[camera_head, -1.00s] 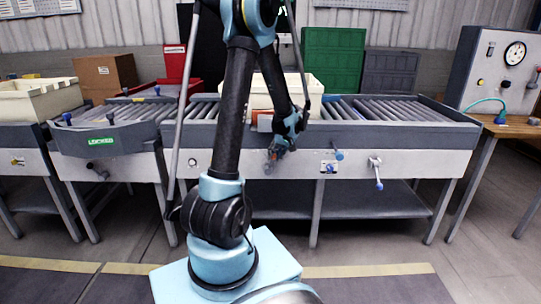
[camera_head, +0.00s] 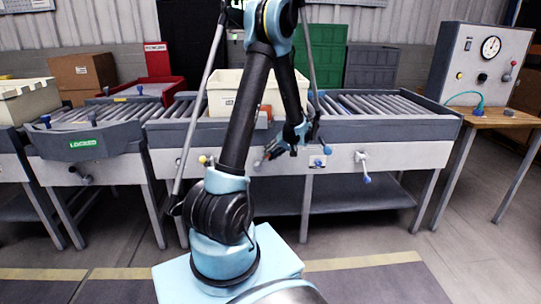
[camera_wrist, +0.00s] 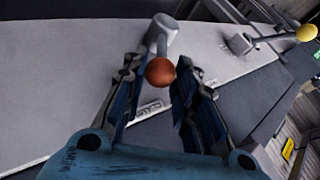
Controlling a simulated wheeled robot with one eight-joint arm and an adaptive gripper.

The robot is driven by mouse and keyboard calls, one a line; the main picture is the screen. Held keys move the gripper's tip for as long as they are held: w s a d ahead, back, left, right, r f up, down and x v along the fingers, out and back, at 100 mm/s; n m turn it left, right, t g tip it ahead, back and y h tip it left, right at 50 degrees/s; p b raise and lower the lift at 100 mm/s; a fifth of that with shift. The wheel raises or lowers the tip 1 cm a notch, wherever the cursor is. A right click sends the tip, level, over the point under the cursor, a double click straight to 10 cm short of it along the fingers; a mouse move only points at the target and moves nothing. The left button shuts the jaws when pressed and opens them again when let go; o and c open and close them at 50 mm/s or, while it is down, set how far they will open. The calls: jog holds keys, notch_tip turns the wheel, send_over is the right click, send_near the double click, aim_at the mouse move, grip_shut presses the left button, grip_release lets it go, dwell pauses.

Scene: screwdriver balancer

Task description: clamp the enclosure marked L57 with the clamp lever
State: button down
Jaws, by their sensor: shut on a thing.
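In the wrist view, a red-brown ball knob (camera_wrist: 160,71) sits on the end of a short grey lever (camera_wrist: 164,38) on a pale panel. My gripper (camera_wrist: 165,78) has its fingers closed around this knob. In the head view, my gripper (camera_head: 270,155) is at the front panel of the roller conveyor (camera_head: 395,126), below its edge. The knob is too small to make out there. A cream tote (camera_head: 220,88) stands on the rollers, partly behind my arm. No L57 marking is readable on anything in view.
A second lever has a yellow knob (camera_wrist: 306,33), also in the head view (camera_head: 203,160). Blue-knobbed levers (camera_head: 366,179) are to the right. A station with a LOCKED sign (camera_head: 84,143) is left, a gauge panel (camera_head: 480,62) right. The floor in front is clear.

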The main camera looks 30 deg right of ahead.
jog(key=shift+d, duration=0.1)
jog(key=c, duration=1.3)
grip_release()
jog(key=v, duration=1.2)
